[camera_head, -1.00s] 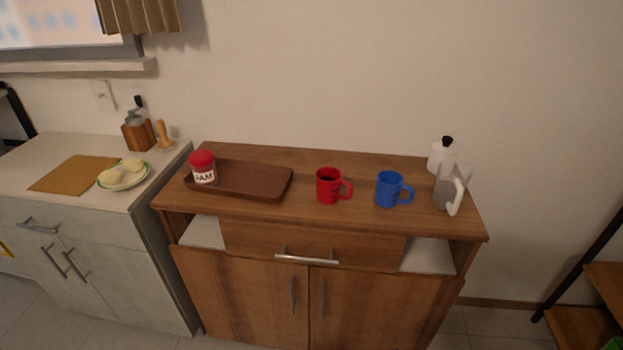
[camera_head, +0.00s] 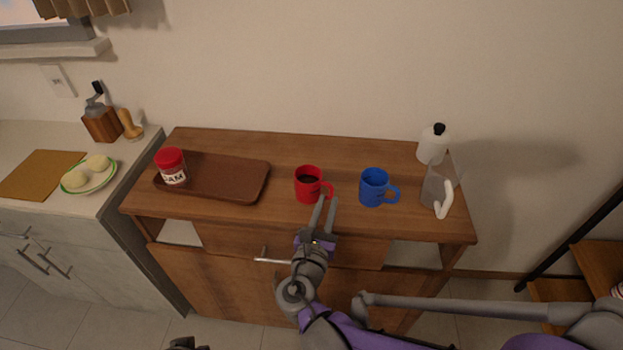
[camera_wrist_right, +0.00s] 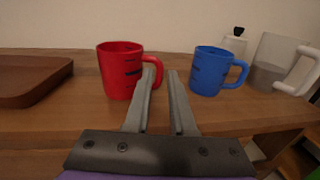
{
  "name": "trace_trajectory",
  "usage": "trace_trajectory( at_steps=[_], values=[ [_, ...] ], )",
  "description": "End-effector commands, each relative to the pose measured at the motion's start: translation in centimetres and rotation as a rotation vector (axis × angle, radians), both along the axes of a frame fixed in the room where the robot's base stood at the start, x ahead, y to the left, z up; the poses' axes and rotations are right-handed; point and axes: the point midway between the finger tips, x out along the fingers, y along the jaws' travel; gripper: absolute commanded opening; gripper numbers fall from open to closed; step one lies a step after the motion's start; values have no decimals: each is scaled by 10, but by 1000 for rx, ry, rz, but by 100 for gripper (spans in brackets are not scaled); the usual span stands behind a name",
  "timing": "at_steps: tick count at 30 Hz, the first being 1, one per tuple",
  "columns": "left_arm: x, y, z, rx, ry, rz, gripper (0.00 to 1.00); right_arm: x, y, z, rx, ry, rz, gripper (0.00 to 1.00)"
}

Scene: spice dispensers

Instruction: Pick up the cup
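A red cup (camera_head: 308,187) with dark contents stands upright on the wooden cabinet top, its handle to the right. It also shows in the right wrist view (camera_wrist_right: 119,72). A blue cup (camera_head: 373,186) stands to its right and also shows in the right wrist view (camera_wrist_right: 207,70). My right gripper (camera_head: 326,203) is open at the cabinet's front edge, its fingertips by the red cup's handle. In the right wrist view the left finger (camera_wrist_right: 160,76) overlaps the handle; contact cannot be told. A dark part at the bottom edge may be my left gripper (camera_head: 188,344).
A brown tray (camera_head: 225,193) with a red-lidded jam jar (camera_head: 171,166) lies left of the cups. A glass pitcher (camera_head: 437,188) and a white bottle (camera_head: 432,147) stand at the right end. Bare cabinet top lies behind the cups.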

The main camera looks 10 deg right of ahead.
Motion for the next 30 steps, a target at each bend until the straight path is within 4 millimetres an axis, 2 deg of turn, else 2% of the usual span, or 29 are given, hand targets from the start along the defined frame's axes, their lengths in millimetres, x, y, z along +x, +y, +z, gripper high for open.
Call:
trace_trajectory(
  at_steps=[3,6,14,21,29,30],
  values=[
    [0,0,-1,0,0,0,0,18,-10,0,-1,0,-5,23],
    [0,0,-1,0,0,0,0,28,-14,0,1,0,-3,23],
    [0,0,-1,0,0,0,0,44,-21,0,2,0,-3,23],
    [0,0,-1,0,0,0,0,77,-36,0,3,0,-3,23],
    [0,0,-1,0,0,0,0,81,-38,0,4,1,-1,23],
    [0,0,-1,0,0,0,0,81,-38,0,4,1,-1,17]
  ],
)
